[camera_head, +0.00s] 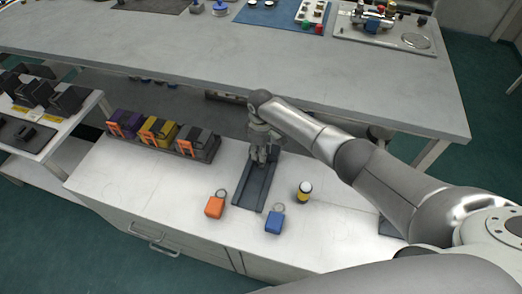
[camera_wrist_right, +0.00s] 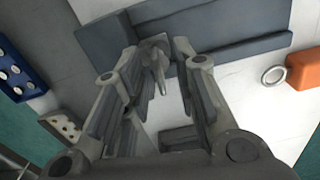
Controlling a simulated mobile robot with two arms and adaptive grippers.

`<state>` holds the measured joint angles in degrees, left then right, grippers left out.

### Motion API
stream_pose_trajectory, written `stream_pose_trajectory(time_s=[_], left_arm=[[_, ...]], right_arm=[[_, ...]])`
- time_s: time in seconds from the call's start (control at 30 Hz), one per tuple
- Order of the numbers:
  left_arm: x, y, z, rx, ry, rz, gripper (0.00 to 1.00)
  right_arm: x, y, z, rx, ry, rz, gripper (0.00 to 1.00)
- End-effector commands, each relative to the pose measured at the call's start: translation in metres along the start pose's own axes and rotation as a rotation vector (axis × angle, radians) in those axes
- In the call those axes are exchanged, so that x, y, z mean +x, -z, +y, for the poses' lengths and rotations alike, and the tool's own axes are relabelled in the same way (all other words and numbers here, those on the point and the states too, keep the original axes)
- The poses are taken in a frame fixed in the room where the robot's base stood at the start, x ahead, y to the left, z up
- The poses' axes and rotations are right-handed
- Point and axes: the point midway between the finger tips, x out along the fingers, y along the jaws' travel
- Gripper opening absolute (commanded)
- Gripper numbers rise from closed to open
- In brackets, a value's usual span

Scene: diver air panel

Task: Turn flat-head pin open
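My right gripper (camera_head: 262,152) points down over the far end of a dark grey panel (camera_head: 250,192) on the white counter. In the right wrist view, its fingers (camera_wrist_right: 157,62) stand apart on either side of a small grey piece (camera_wrist_right: 157,58), likely the flat-head pin. The piece shows free space on both sides. Whether a finger touches it is unclear. In the head view the gripper hides it, so how far it is turned cannot be told. My left gripper is not in view.
An orange tag block (camera_head: 215,206), a blue tag block (camera_head: 275,220) and a yellow-black cylinder (camera_head: 304,192) stand near the panel. A rack (camera_head: 213,150) of purple, yellow and grey boxes is at left. A higher grey bench (camera_head: 200,50) runs behind.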

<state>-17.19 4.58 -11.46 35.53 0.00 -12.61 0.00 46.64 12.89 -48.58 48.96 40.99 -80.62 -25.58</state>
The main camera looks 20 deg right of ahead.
Motion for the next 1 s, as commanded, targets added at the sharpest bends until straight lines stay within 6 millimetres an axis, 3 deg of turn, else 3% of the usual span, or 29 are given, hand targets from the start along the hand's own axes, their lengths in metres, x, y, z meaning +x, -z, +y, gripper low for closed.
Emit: stream_pose_trajectory(time_s=[0.27,0.7,1.0], left_arm=[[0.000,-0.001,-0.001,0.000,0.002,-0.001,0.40],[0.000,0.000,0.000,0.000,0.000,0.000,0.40],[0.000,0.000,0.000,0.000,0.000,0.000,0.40]], right_arm=[[-0.020,0.001,0.001,0.000,-0.002,0.002,0.27],[-0.105,0.001,0.000,-0.001,-0.001,0.003,0.27],[-0.120,0.000,0.000,0.000,0.000,-0.001,0.27]])
